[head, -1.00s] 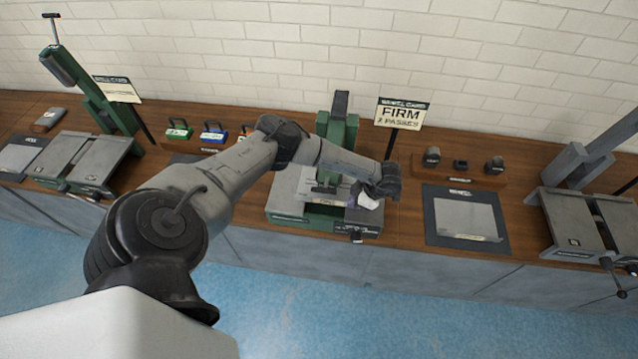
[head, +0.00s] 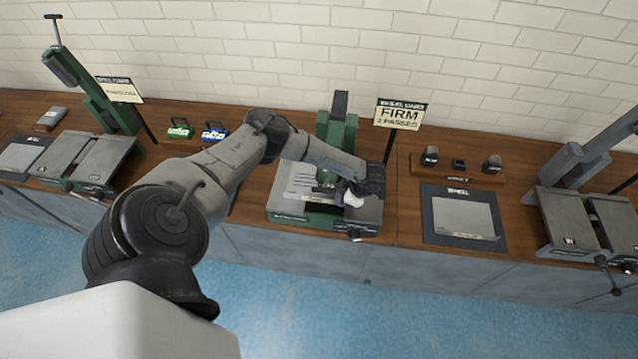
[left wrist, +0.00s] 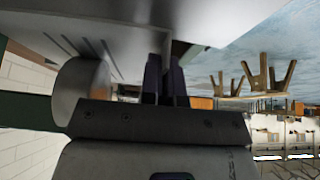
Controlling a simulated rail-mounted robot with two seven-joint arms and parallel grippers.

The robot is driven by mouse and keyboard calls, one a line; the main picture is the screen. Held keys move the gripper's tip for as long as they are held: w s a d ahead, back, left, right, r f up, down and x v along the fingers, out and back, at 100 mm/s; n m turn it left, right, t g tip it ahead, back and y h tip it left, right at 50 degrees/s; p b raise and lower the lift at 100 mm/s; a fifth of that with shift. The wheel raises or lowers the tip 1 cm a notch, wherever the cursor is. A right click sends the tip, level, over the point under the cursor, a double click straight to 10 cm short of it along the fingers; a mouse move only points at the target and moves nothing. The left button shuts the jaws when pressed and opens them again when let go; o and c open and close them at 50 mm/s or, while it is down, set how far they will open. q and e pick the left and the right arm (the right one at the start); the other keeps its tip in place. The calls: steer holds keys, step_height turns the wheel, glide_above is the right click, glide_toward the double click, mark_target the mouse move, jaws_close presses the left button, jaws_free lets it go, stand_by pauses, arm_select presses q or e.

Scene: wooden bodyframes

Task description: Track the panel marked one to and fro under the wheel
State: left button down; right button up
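A light grey panel (head: 299,180) lies on the green and grey machine (head: 285,212) at the middle of the bench, below its green upright. No number is readable on it. My left gripper (head: 349,194) is at the panel's right side, its fingers partly hidden by my wrist. In the left wrist view its two dark fingers (left wrist: 165,84) are close together, shut on a thin edge that looks like the panel's. A grey rounded roller, likely the wheel (left wrist: 82,84), shows just left of the fingers. Where wheel and panel touch is hidden. My right gripper is not in view.
A sign reading FIRM (head: 402,115) stands behind the machine. A dark-framed plate (head: 464,216) lies to its right, with small dark blocks on a wooden rack (head: 458,173) behind. Other machines stand at far left (head: 85,160) and far right (head: 570,215). Green (head: 180,128) and blue (head: 214,131) cases sit behind my arm.

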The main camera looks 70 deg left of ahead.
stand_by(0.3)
arm_select(q)
steer(key=c, duration=1.4)
jaws_free()
steer(key=o, duration=0.7)
steer(key=shift+w, duration=0.15)
steer(key=shift+w+d+b, duration=0.35)
steer(key=shift+w+b, duration=0.05)
steer(key=shift+w, duration=0.2)
steer(key=shift+w+d+b, duration=0.35)
steer(key=shift+w+b, duration=0.05)
steer(key=shift+w, duration=0.2)
steer(key=shift+w+d+b, duration=0.25)
steer(key=shift+w, duration=0.2)
steer(key=shift+w+d+b, duration=0.2)
steer(key=shift+w, duration=0.25)
steer(key=shift+r, duration=0.2)
